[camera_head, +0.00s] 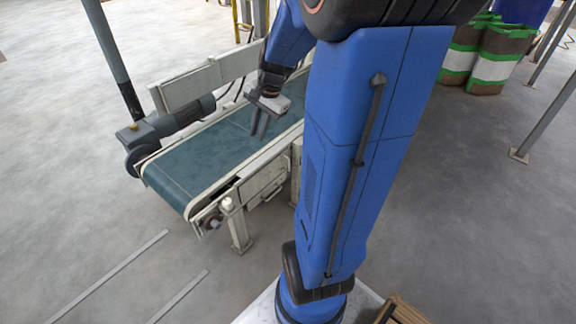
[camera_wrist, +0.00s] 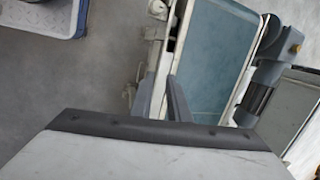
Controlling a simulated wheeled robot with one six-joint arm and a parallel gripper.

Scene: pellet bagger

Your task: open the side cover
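The side cover (camera_head: 263,181) looks to be the pale panel low on the near side of the conveyor, with a small handle on its front. It appears closed. My gripper (camera_head: 259,124) hangs over the green belt, above and behind the cover, and touches neither. Its two dark fingers point down with a gap between them and nothing held. They also show in the wrist view (camera_wrist: 160,98), beside the conveyor's pale side rail. The cover's face cannot be made out in the wrist view.
The conveyor's green belt (camera_head: 205,152) runs between pale rails. A dark motor (camera_head: 180,116) sits on its far side, beside a dark post (camera_head: 117,65).

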